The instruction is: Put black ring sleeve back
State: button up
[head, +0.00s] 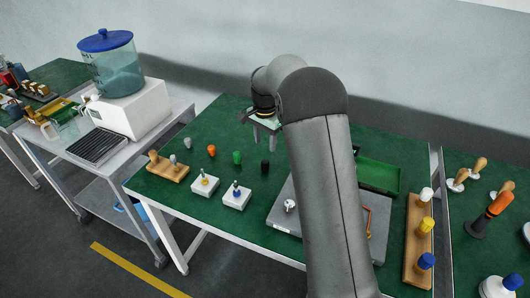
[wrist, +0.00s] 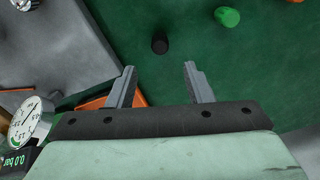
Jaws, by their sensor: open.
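A small black piece (head: 265,166), which looks like the black ring sleeve, stands on the green table top (head: 232,113) at the right end of a row of coloured pieces. In the wrist view the black piece (wrist: 159,44) shows beyond my fingertips, roughly between their lines. My gripper (wrist: 160,68) is open, with nothing between its fingers. In the head view my gripper (head: 264,132) is above the table behind the row, partly hidden by my arm. The fingers do not touch the black piece.
Green (head: 237,157), orange (head: 211,151) and grey (head: 188,143) pieces stand left of it. Two white blocks (head: 204,187) with small upright parts sit in front. A grey plate (head: 284,215) with a gauge (wrist: 30,118) lies right. A green tray (head: 378,177) is farther right.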

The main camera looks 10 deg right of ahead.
jog(key=s+r+n, duration=0.2)
jog(key=s+r, duration=0.2)
jog(key=s, duration=0.4)
jog(key=s+r+n, duration=0.3)
jog(key=s+r, duration=0.1)
jog(key=s, duration=0.5)
jog(key=s+f+n, duration=0.3)
jog(key=s+n, duration=0.3)
jog(key=s, duration=1.5)
jog(key=shift+s+a, duration=0.2)
jog(key=shift+a, duration=0.25)
